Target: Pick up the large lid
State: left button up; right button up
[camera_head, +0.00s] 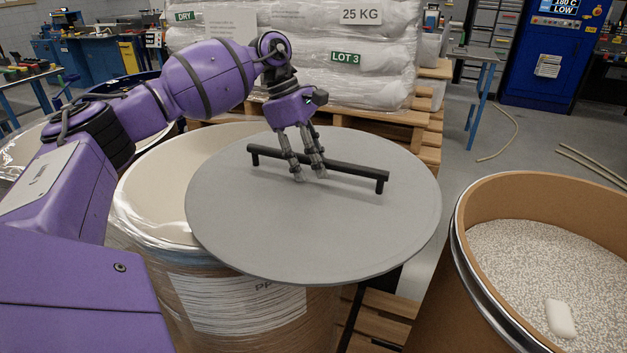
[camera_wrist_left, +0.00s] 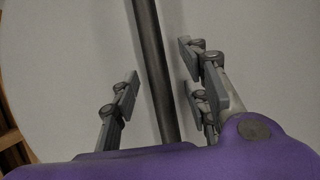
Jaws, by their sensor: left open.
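The large lid (camera_head: 240,215) is a flat grey disc with a long black bar handle (camera_head: 350,170) on two posts. It lies partly over an open drum wrapped in clear film, and its right side reaches past the drum. My left gripper (camera_head: 310,176) points down at the handle, left of the bar's middle. Its fingers are open. In the left wrist view the handle bar (camera_wrist_left: 153,60) runs between the fingers, with a gap on each side. The grey lid surface (camera_wrist_left: 70,60) fills most of that view. My right gripper is not in view.
The film-wrapped drum (camera_head: 140,200) stands under the lid's left part. An open brown drum (camera_head: 470,270) of pale pellets, with a white scoop-like piece (camera_head: 560,318) in it, stands at right. Wrapped sacks (camera_head: 340,70) on a wooden pallet (camera_head: 395,130) stand behind.

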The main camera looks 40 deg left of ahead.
pick_arm(q)
jog(key=shift+f, duration=0.15)
grip_shut()
dwell(0.4)
jog(key=shift+w+r, duration=0.1)
jog(key=shift+r, duration=0.1)
